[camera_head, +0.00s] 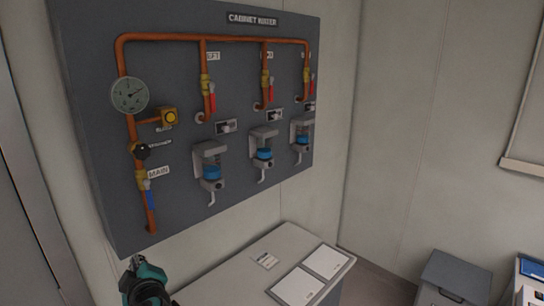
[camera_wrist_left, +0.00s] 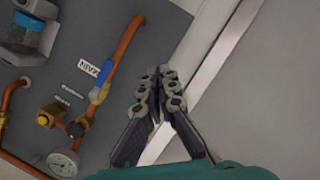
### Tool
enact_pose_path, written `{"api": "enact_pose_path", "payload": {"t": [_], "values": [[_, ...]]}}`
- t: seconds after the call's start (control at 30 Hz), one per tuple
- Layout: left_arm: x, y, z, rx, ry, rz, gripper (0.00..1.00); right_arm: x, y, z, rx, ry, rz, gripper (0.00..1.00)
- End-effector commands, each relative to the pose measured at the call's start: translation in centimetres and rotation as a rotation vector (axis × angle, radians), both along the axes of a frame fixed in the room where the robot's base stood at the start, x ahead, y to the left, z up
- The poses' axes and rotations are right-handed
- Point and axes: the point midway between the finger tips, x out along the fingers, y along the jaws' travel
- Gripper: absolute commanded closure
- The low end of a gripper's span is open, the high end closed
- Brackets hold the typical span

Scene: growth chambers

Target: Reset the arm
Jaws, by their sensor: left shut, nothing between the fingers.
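My left gripper (camera_head: 137,268) shows at the lower left of the head view, below the wall panel and at the left of the cabinet top. In the left wrist view its two dark fingers (camera_wrist_left: 160,77) meet at the tips, shut with nothing between them. Behind them lie the edge of the grey panel (camera_wrist_left: 110,20) and a pale wall. The fingers appear clear of the copper pipe (camera_wrist_left: 124,42). My right gripper is in neither view.
The grey water panel (camera_head: 85,60) carries copper pipes, a pressure gauge (camera_head: 129,95), red-handled valves, a blue-handled main valve (camera_head: 151,199) and several clear cups. Below is a light cabinet top (camera_head: 235,280) with two white sheets (camera_head: 297,286). A grey box (camera_head: 455,275) stands at right.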

Motion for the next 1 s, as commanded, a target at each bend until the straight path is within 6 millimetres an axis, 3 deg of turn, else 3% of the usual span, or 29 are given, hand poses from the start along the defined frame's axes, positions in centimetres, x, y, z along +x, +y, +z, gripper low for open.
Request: {"api": "enact_pose_path", "payload": {"t": [0.03, 0.1, 0.27, 0.4, 0.5, 0.6, 0.7, 1.0], "values": [[-1.2, -0.6, -4.3, 0.021, 0.082, -0.024, 1.00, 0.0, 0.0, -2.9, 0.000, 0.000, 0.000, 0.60], [-2.7, -1.6, -8.7, 0.057, 0.216, -0.079, 1.00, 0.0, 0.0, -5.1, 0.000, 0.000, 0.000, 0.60], [-6.3, -5.0, -18.3, 0.143, 0.505, -0.284, 1.00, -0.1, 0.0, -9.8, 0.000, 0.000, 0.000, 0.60], [-9.4, -9.0, -26.1, 0.227, 0.706, -0.541, 1.00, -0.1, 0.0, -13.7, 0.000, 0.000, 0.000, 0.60], [-11.3, -11.9, -30.5, 0.291, 0.795, -0.734, 1.00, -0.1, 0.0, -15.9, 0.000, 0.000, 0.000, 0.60], [-12.8, -14.3, -33.4, 0.347, 0.840, -0.895, 1.00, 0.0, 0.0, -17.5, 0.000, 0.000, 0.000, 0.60], [-13.7, -15.9, -34.9, 0.389, 0.857, -1.002, 1.00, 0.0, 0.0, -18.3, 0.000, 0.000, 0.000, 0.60], [-14.2, -16.9, -35.3, 0.418, 0.863, -1.065, 1.00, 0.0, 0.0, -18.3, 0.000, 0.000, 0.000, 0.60]]}}
